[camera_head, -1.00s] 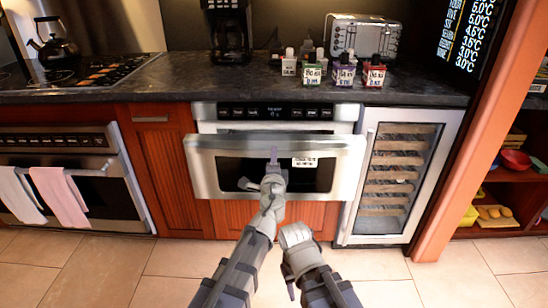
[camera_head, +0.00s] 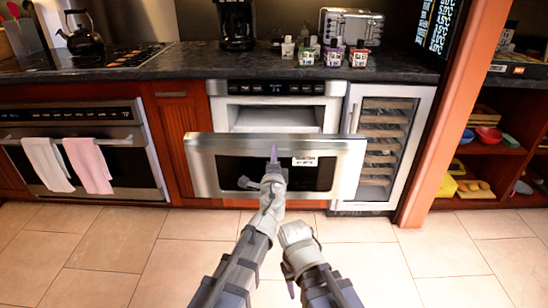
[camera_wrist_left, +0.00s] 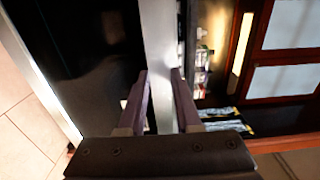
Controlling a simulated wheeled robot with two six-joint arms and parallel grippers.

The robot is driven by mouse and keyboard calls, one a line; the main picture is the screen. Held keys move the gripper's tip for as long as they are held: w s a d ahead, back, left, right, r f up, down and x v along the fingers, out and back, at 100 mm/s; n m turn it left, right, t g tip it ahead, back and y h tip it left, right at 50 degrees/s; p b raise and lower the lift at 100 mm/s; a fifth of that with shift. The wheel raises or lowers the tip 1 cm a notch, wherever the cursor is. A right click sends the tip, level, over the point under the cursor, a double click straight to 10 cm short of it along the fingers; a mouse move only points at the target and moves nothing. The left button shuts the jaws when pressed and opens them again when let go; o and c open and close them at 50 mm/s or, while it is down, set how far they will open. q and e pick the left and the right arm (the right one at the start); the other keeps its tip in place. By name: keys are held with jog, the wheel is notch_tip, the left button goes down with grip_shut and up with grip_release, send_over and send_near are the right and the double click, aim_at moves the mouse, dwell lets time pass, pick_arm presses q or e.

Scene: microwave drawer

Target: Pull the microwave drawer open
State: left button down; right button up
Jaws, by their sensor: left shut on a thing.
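The microwave drawer (camera_head: 220,176) has a steel front with a dark window and a white label, and stands out from its housing. A light interior opening (camera_head: 275,119) shows behind and above its front. My left gripper (camera_head: 274,154) is shut on the top edge of the drawer front, near its middle. In the left wrist view, the fingers (camera_wrist_left: 160,92) sit on either side of the steel edge (camera_wrist_left: 157,35). My right gripper (camera_head: 291,289) hangs low in front of my body, away from the drawer; its jaws are too unclear to read.
A wine cooler (camera_head: 387,145) stands right of the drawer, beside an orange post (camera_head: 450,120). An oven (camera_head: 85,160) with towels is at left. Bottles, a toaster (camera_head: 350,28) and a coffee maker (camera_head: 235,25) stand on the dark counter (camera_head: 180,62). The tiled floor in front is clear.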

pick_arm(q)
jog(key=shift+s, duration=0.1)
pick_arm(e)
jog(key=shift+s, duration=0.1)
pick_arm(q)
jog(key=c, duration=0.6)
grip_release()
